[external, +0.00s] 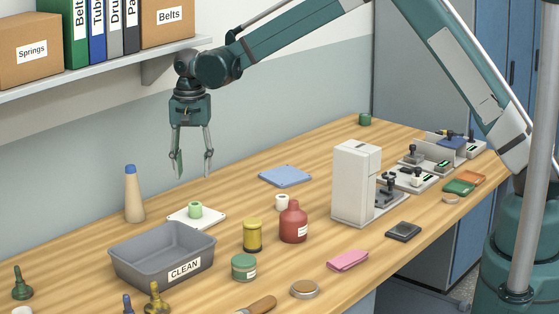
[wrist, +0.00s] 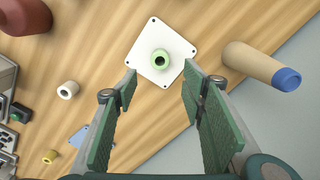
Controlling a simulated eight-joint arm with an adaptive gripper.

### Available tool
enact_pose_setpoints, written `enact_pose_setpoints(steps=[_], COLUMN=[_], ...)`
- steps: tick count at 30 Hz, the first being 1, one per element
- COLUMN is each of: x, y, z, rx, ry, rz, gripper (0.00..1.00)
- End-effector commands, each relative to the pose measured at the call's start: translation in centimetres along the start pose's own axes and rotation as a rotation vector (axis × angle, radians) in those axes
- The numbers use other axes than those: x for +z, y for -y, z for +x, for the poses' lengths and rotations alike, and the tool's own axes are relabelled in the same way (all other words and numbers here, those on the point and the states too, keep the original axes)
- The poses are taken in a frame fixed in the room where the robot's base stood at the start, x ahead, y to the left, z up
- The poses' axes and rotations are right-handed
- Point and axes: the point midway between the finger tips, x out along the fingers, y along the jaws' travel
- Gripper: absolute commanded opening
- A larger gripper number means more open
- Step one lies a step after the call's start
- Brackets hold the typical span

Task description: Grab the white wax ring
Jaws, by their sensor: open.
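The white wax ring (external: 282,202) is a small, short white cylinder standing on the wooden table, left of the red bottle's top and in front of the blue pad. It shows with a dark hole at the left in the wrist view (wrist: 68,90). My gripper (external: 193,172) hangs above the table with its fingers apart and nothing between them. In the wrist view its green-padded fingers (wrist: 158,84) spread below a green ring (wrist: 160,60) on a white plate (wrist: 144,42). The white ring lies outside the fingers, well to their left.
The red bottle (external: 293,224) stands close to the white ring, and the blue pad (external: 285,175) lies behind it. A tan cone (external: 134,198), a grey CLEAN bin (external: 160,257) and a yellow jar (external: 253,235) are nearby. A white machine (external: 352,180) stands to the right.

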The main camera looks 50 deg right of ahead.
Motion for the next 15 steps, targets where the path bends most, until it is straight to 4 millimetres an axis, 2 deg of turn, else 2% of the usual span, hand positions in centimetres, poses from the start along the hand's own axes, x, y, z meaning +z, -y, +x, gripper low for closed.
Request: enact_pose_setpoints(steps=[8, 11, 15], x=[-0.3, -1.0, -2.6], y=[-0.5, -1.6, -4.4], z=[0.1, 0.4, 1.1], rx=[0.0, 0.0, 0.0], ry=[0.0, 0.0, 0.0], rz=[0.016, 0.049, 0.14], gripper=[0.41, 0.41, 0.41])
